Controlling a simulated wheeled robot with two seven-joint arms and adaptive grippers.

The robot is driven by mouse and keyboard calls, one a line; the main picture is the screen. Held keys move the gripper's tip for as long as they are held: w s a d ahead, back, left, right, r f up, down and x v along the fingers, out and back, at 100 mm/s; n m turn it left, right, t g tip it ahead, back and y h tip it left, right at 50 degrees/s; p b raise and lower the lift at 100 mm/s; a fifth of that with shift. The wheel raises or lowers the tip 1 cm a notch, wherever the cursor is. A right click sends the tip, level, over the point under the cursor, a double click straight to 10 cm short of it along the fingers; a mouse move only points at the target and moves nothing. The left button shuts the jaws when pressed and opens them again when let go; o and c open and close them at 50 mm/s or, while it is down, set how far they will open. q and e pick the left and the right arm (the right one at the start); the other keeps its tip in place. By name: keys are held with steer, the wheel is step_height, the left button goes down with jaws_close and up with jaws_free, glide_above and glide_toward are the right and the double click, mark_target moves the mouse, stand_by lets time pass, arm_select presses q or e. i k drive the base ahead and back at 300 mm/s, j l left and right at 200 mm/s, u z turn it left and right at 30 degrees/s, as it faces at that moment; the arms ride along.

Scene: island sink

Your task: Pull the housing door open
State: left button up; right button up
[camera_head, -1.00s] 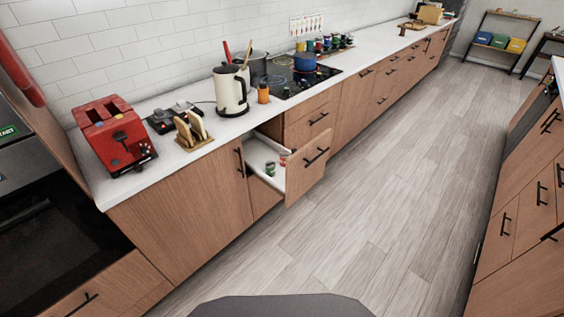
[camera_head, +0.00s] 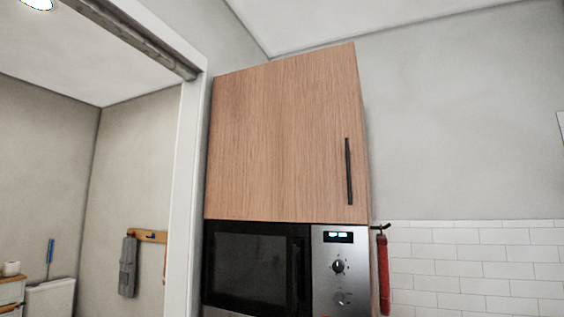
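A wooden housing door (camera_head: 280,140) is shut at the top of a tall cabinet in the middle of the head view. A black vertical bar handle (camera_head: 349,171) sits near the door's right edge, in its lower half. A black and steel microwave (camera_head: 258,266) is built in directly below the door. Neither of my grippers shows in the head view.
A white door frame (camera_head: 187,190) stands just left of the cabinet and opens onto a room with a towel (camera_head: 128,266) on a wooden rail. A red item (camera_head: 383,274) hangs from a hook at the cabinet's right side. White wall tiles (camera_head: 470,262) lie to the right.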

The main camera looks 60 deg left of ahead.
mark_target(284, 145)
steer(key=u, duration=2.2)
